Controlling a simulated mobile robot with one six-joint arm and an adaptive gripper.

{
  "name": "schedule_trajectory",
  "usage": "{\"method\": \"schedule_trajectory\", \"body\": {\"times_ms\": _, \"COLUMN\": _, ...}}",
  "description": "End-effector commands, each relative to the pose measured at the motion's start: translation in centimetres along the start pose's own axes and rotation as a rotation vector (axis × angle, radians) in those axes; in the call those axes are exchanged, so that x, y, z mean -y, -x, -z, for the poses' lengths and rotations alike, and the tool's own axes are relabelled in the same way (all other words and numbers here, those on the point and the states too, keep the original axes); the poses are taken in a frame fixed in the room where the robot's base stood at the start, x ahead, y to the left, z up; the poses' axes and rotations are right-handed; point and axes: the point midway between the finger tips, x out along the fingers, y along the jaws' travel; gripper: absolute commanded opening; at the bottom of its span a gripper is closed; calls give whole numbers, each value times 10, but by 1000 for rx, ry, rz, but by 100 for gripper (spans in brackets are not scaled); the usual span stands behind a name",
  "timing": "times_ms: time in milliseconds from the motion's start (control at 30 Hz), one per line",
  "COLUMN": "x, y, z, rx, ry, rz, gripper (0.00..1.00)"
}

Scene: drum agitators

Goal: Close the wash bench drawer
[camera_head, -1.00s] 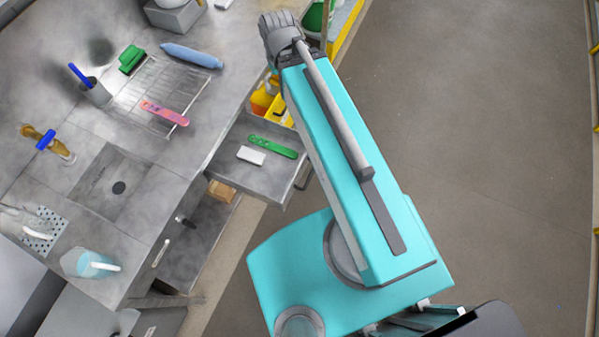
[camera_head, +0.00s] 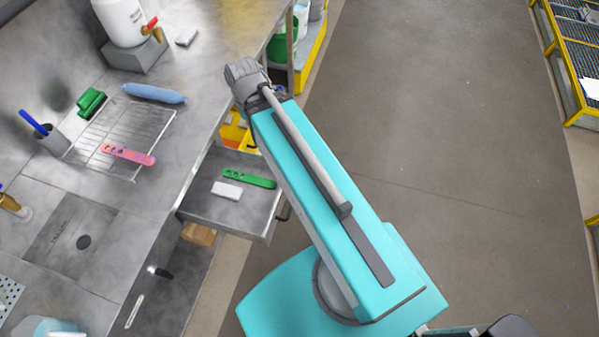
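The wash bench drawer (camera_head: 215,207) is pulled out from the right side of the steel wash bench (camera_head: 190,105). A green slotted tool (camera_head: 248,179) and a white block (camera_head: 227,190) lie in it. My turquoise arm reaches up past the drawer's right side. Its grey wrist end is above the bench edge, beyond the drawer. My gripper's fingers are hidden behind the wrist, so I cannot see whether they are open or whether they touch anything.
A wire rack with a pink tool (camera_head: 128,155) and a blue bottle (camera_head: 154,94) are on the bench. Yellow bins (camera_head: 233,132) stand behind the drawer. A wooden block (camera_head: 198,234) is below it. Open floor (camera_head: 430,180) lies to the right.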

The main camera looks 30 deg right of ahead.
Motion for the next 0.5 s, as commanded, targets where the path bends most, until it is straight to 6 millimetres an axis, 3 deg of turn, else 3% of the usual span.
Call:
{"method": "schedule_trajectory", "body": {"times_ms": 33, "x": 0, "y": -16, "z": 0, "rx": 0, "ry": 0, "rz": 0, "gripper": 0}}
{"method": "schedule_trajectory", "body": {"times_ms": 200, "x": 0, "y": -32, "z": 0, "rx": 0, "ry": 0, "rz": 0, "gripper": 0}}
{"method": "schedule_trajectory", "body": {"times_ms": 500, "x": 0, "y": -36, "z": 0, "rx": 0, "ry": 0, "rz": 0, "gripper": 0}}
